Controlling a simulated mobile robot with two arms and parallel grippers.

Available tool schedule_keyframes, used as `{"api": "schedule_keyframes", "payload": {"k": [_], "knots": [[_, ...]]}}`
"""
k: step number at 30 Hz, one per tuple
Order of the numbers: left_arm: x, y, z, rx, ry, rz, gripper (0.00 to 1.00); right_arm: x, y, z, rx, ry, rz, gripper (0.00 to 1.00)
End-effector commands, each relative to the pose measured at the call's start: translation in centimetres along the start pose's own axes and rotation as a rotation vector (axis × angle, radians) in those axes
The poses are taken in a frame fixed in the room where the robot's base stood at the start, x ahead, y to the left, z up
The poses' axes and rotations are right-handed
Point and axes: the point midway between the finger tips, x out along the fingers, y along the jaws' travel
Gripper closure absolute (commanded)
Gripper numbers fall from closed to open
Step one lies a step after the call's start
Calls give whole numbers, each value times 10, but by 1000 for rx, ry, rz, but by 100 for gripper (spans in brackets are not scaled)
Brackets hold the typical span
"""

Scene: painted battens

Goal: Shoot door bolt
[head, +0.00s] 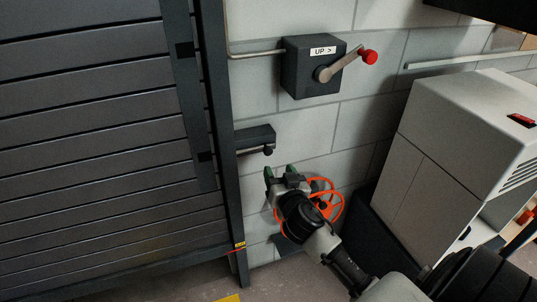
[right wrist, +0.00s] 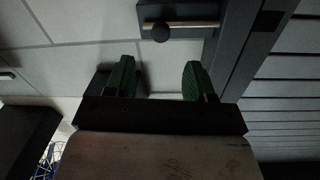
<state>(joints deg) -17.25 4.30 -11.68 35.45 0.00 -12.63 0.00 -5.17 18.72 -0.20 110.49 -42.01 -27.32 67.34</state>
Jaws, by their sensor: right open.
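The door bolt (head: 255,138) is a dark housing on the block wall, just right of the shutter door's frame, with a round black knob (head: 268,151) below its right end. In the right wrist view the bolt (right wrist: 180,12) is at the top, with a pale rod and the knob (right wrist: 160,33). Whether the rod enters the frame I cannot tell. My right gripper (head: 280,172) is open and empty, below the knob and apart from it. Its two green fingers (right wrist: 158,80) stand wide apart in the wrist view. My left gripper is not in view.
The grey slatted shutter (head: 100,130) fills the left, beside its dark frame (head: 219,110). A box marked "UP >" (head: 299,80) with a red-knobbed lever (head: 368,57) is above. An orange handwheel (head: 341,207) is beside my right gripper. A white cabinet (head: 440,150) stands right.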

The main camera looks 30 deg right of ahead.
Motion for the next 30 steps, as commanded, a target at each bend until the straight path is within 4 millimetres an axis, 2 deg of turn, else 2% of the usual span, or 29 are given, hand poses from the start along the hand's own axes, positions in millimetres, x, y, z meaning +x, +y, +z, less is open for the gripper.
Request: {"api": "schedule_keyframes", "payload": {"k": [9, 15, 19, 27, 28, 30], "knots": [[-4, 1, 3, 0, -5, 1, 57, 61, 0, -1, -4, 0, 0, 46], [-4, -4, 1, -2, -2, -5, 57, 87, 0, 0, -4, -2, 0, 46], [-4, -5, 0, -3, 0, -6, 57, 95, 0, 1, -2, -3, 0, 46], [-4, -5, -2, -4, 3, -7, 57, 96, 0, 2, -2, -4, 0, 46], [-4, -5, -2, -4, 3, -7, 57, 96, 0, 2, -2, -4, 0, 47], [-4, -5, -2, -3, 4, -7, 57, 96, 0, 2, -2, -4, 0, 58]]}}
